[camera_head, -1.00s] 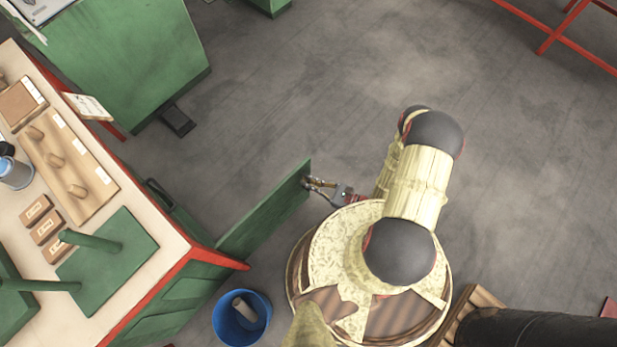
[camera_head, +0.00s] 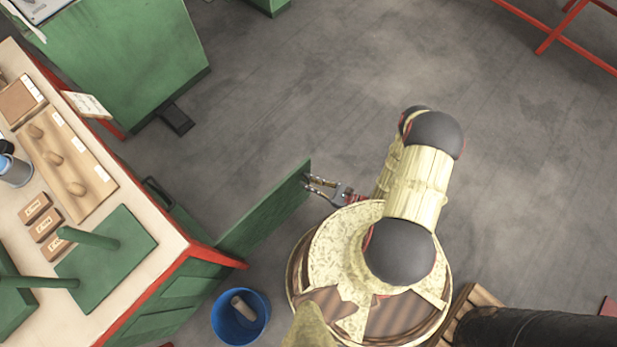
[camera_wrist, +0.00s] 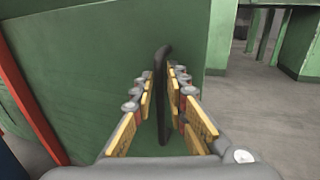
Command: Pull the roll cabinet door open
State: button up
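The green cabinet door (camera_head: 262,212) stands swung well out from the workbench cabinet (camera_head: 165,310) in the head view. In the wrist view the green door panel (camera_wrist: 105,55) fills the left and middle. Its dark upright handle (camera_wrist: 161,85) lies between my fingers. My gripper (camera_head: 309,184) is at the door's free end. In the wrist view my gripper (camera_wrist: 161,92) is open around the handle, with a small gap on each side of it.
A blue bin (camera_head: 241,322) stands on the floor below the door, near my base. A wooden pallet (camera_head: 478,302) and a black cylinder (camera_head: 535,328) are at the lower right. Green machinery (camera_head: 130,60) stands at upper left. The grey floor above the door is clear.

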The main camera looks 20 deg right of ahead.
jog(key=v, duration=0.7)
jog(key=shift+s+d, duration=0.15)
jog(key=shift+d, duration=0.05)
dwell(0.7)
jog(key=w+d+r+n+g+h+p, duration=0.1)
jog(key=w+d+r+n+g, duration=0.3)
jog(key=r, duration=0.7)
jog(key=w+a+r+n+g+p, duration=0.15)
jog(key=r+n+g, duration=0.45)
jog(key=r, duration=0.6)
jog(key=w+d+r+n+g+h+p, duration=0.15)
jog(key=w+r+n+g, duration=0.35)
jog(key=r, duration=0.6)
jog(key=s+a+r+n+t+h+p, duration=0.1)
jog(key=s+r+n+t+h, duration=0.1)
jog(key=r, duration=0.9)
jog(key=s+a+r+n+t+h+p, duration=0.1)
jog(key=s+r+n+t+h, duration=0.2)
jog(key=r, duration=0.9)
jog(key=s+a+r+n+t+h+p, duration=0.1)
jog(key=s+a+r+n+t+h, duration=0.1)
jog(key=s+r+n+h, duration=0.3)
jog(key=s+r+n+t, duration=0.1)
jog(key=s+r, duration=0.3)
jog(key=r, duration=0.2)
jog(key=shift+s+r+n+h, duration=0.15)
jog(key=shift+r+n+h, duration=0.05)
jog(key=shift+n+h, duration=0.15)
